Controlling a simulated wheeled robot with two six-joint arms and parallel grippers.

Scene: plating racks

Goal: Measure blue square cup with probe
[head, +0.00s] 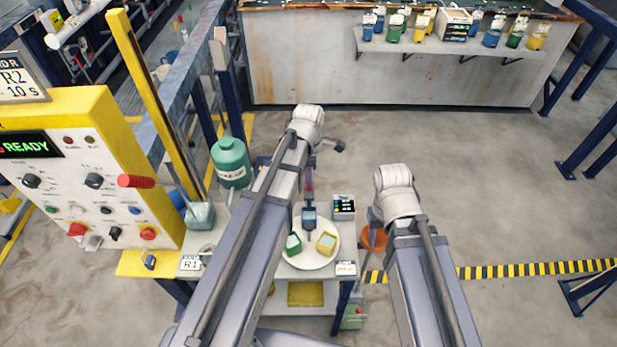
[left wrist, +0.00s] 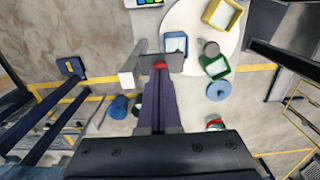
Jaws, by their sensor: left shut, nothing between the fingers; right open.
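The blue square cup (head: 309,213) stands on a white round plate (head: 318,262), with a green square cup (head: 292,244) and a yellow square cup (head: 326,243) in front of it. My left gripper (head: 309,188) points down just above and behind the blue cup. In the left wrist view its shut, empty fingers (left wrist: 160,66) are beside the blue cup (left wrist: 175,43); I cannot tell whether they touch it. A grey round-topped piece (left wrist: 210,48) stands by the green cup; I cannot tell if it is the probe. My right gripper (head: 372,217) is open, partly hidden by its wrist.
A small box with a green-lit display (head: 344,204) stands behind the plate at right. An orange round object (head: 374,238) is under my right gripper. A green bottle (head: 230,163) and a control panel (head: 90,165) are at left. A far shelf (head: 450,45) holds several cups.

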